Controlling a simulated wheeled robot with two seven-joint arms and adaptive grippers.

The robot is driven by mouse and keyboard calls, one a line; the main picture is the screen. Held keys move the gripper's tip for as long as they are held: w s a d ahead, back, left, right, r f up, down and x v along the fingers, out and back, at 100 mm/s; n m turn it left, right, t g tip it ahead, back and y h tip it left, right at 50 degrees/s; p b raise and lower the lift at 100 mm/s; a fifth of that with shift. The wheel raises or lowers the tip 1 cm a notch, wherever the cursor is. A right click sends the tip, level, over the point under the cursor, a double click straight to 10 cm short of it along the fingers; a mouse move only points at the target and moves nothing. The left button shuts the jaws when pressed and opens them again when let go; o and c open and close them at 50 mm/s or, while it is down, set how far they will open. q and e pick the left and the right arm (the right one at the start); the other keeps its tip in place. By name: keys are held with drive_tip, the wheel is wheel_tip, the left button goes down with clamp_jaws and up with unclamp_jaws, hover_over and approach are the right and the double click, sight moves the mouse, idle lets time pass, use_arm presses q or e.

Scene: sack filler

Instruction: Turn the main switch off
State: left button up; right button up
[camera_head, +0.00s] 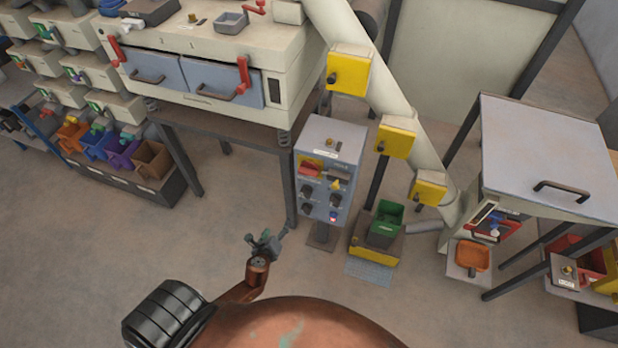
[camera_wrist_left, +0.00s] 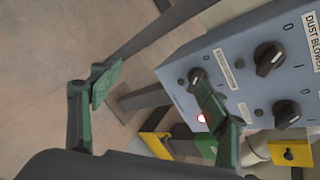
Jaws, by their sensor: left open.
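The grey control cabinet (camera_head: 343,153) stands on a post in the middle of the head view. A red rotary handle on a yellow plate (camera_head: 311,167), which looks like the main switch, sits at the upper left of its front; its exact setting is too small to read. My left gripper (camera_head: 266,238) is open and empty, in front of the cabinet, lower and to its left. In the left wrist view, the open fingers (camera_wrist_left: 158,92) show before the cabinet front (camera_wrist_left: 235,75). The red handle is not in that view. My right gripper is not in view.
Black knobs (camera_wrist_left: 270,58) and a lit red lamp (camera_wrist_left: 201,118) are on the same front. A dark table leg (camera_head: 286,180) is close on the left.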

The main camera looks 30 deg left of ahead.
use_arm(q)
drive_tip(key=w+d+r+m+t, duration=0.2)
drive_tip(key=w+r+m, duration=0.1)
drive_tip(key=r, duration=0.4)
drive_tip(key=w+d+r+m+t, duration=0.2)
drive_tip(key=w+r+m, duration=0.1)
drive_tip(key=r, duration=0.4)
drive_tip(key=m+t+b, duration=0.1)
drive_tip(key=m+t, duration=0.1)
drive_tip(key=m, duration=0.1)
approach(307, 175)
drive_tip(key=w, duration=0.2)
drive_tip(key=shift+m, duration=0.3)
drive_tip(key=x, duration=0.7)
drive_tip(key=shift+s+a+f, duration=0.1)
drive_tip(key=shift+s+a, duration=0.05)
drive_tip(key=shift+a, duration=0.15)
drive_tip(key=shift+w+a+b, duration=0.15)
drive_tip(key=shift+w+b, duration=0.15)
drive_tip(key=shift+w, duration=0.1)
drive_tip(key=shift+c, duration=0.2)
drive_tip(key=c, duration=1.1)
